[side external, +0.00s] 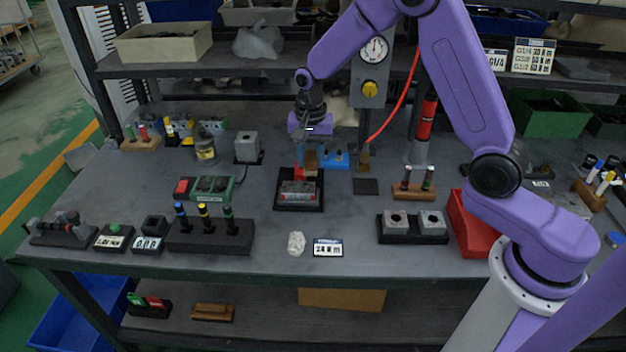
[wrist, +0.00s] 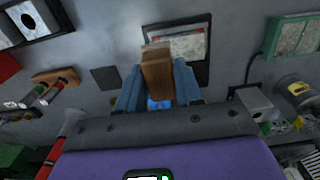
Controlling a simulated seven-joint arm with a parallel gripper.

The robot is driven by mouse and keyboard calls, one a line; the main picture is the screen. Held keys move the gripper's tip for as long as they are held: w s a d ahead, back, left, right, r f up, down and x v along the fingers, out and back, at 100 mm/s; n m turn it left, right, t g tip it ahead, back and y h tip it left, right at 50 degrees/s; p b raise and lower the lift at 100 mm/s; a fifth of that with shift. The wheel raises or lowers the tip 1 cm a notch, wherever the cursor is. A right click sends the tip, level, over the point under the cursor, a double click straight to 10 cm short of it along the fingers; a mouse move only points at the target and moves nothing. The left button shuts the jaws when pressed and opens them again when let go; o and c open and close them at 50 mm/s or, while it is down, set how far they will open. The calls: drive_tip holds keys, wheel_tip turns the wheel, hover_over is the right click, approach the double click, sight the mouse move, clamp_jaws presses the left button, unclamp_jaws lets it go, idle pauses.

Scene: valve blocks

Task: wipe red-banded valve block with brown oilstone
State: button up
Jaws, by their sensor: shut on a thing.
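My gripper (side external: 307,157) points down over the middle of the bench, just behind the red-banded valve block. In the wrist view its blue fingers (wrist: 158,88) are shut on the brown oilstone (wrist: 157,72). The oilstone also shows small in the side view (side external: 311,160). The red-banded valve block (side external: 298,190) is grey with red on it and sits in a black tray (side external: 297,206). In the wrist view the block (wrist: 186,44) lies beyond the oilstone's end, partly hidden by it. I cannot tell whether they touch.
A green-framed fixture (side external: 208,197) stands left of the tray. Two grey blocks in a black holder (side external: 413,238) and a red bin (side external: 468,230) stand right. A red cable hangs behind.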

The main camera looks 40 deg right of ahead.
sight(312, 187)
drive_tip(key=shift+w+d+f, duration=0.15)
drive_tip(key=shift+w+d, duration=0.6)
drive_tip(key=shift+d, duration=0.2)
drive_tip(key=shift+s+f, duration=0.1)
drive_tip(key=shift+f, duration=3.55)
drive_tip(key=shift+w+a+f, duration=0.25)
drive_tip(key=shift+c, duration=0.4)
drive_tip(key=shift+w+a, duration=0.3)
drive_tip(key=shift+w+a+f, duration=0.1)
drive_tip(key=shift+w+a, duration=2.05)
drive_tip(key=shift+s+d, duration=2.6)
drive_tip(key=shift+d, duration=0.1)
drive_tip(key=shift+r, duration=4.15)
